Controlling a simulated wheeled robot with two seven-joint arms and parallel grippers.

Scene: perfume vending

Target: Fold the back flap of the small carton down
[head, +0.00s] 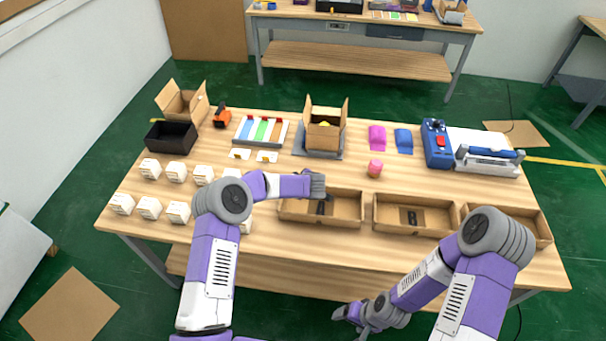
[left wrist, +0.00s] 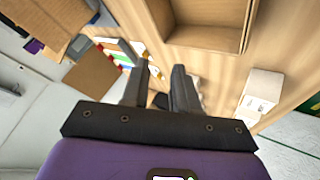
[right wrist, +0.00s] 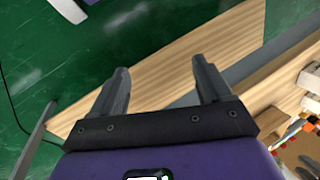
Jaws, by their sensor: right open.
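The small carton (head: 323,137) stands upright on a grey mat at the back middle of the table in the head view.
Brown trays (head: 375,214) line the table's front right. Several white boxes (head: 150,168) stand at the left. A larger open carton (head: 183,103) and a black box (head: 170,136) are at the back left. A pink item (head: 375,168) and a blue machine (head: 437,145) stand right of the small carton.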

